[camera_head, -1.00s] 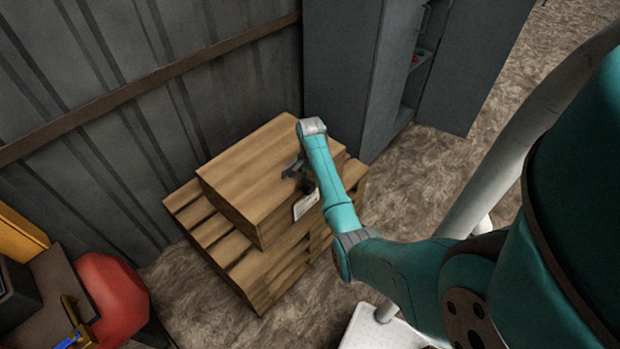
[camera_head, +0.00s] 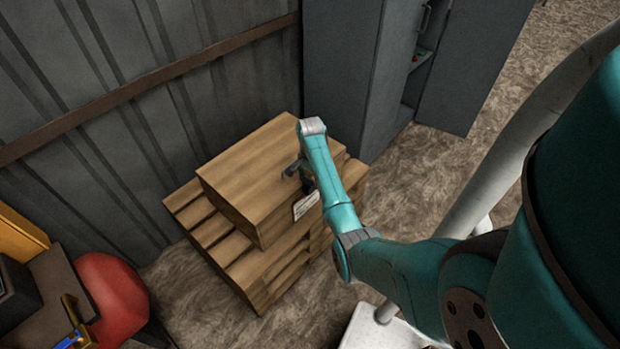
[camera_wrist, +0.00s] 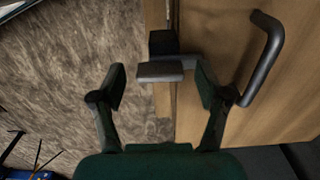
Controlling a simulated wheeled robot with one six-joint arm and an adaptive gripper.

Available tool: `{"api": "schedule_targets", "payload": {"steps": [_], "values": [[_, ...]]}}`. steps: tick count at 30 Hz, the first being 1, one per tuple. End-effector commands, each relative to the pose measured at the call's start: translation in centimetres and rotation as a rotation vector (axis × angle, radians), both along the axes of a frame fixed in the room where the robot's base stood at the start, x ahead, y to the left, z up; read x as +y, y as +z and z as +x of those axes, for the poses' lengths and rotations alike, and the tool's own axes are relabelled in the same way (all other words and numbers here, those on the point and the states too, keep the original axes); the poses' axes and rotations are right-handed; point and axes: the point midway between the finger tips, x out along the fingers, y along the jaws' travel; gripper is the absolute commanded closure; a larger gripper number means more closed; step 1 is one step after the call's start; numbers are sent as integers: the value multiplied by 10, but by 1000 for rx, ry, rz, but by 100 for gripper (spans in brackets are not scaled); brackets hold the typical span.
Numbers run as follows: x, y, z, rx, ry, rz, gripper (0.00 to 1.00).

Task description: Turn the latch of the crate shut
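The wooden crate (camera_head: 250,165) sits on a pallet in the head view, and its wood (camera_wrist: 220,35) fills the right of the wrist view. The latch shows at the crate's edge in the wrist view, as a dark block with a flat grey bar (camera_wrist: 162,71). A dark bent handle (camera_wrist: 267,60) is fixed to the wood right of the latch. My gripper (camera_wrist: 162,86) is open. Its fingers stand on either side of the grey bar, the right fingertip very close to the bar's right end; I cannot tell whether they touch. My arm hides most of the gripper in the head view.
The slatted pallet (camera_head: 262,288) stands on the brown floor by a corrugated wall (camera_head: 90,100). A grey cabinet (camera_head: 340,80) is close behind the crate. A red rounded object (camera_head: 110,297) is at lower left. A white label (camera_head: 306,205) is on the crate's near side.

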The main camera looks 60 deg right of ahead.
Motion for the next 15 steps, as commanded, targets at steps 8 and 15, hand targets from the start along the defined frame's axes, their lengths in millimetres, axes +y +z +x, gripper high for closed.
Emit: {"api": "schedule_targets", "payload": {"steps": [8, 15], "values": [[0, 7, 0, -1, 0, -1, 25], [-1, 46, 1, -3, 0, -4, 25]]}}
